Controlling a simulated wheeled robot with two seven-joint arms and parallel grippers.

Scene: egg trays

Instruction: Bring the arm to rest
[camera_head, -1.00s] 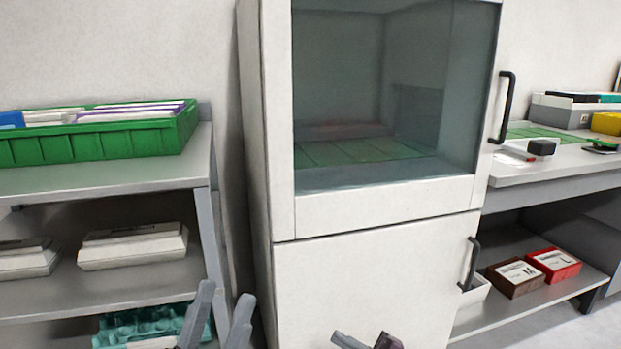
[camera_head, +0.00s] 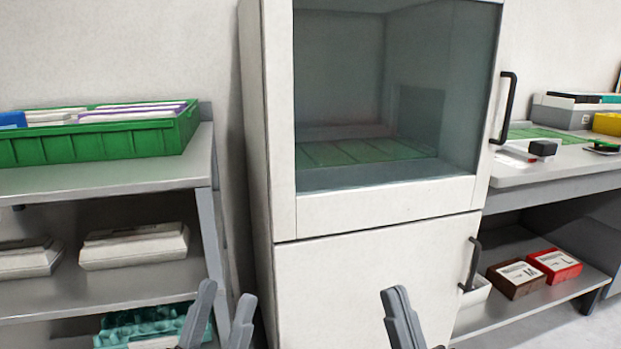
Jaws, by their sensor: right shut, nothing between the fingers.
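My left gripper (camera_head: 222,312) is at the bottom of the head view, in front of the left shelf's right edge. Its two grey fingers stand apart with nothing between them. My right gripper (camera_head: 402,318) is at the bottom, right of centre, in front of the cabinet's lower white door (camera_head: 340,275). Its fingers are together, pointing up, and it holds nothing. Both arms are mostly out of view below.
A tall white cabinet (camera_head: 390,208) with a glass upper door and black handles stands ahead. A shelf unit (camera_head: 110,178) with a green bin (camera_head: 95,145) is at the left. A bench (camera_head: 550,165) with boxes is at the right.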

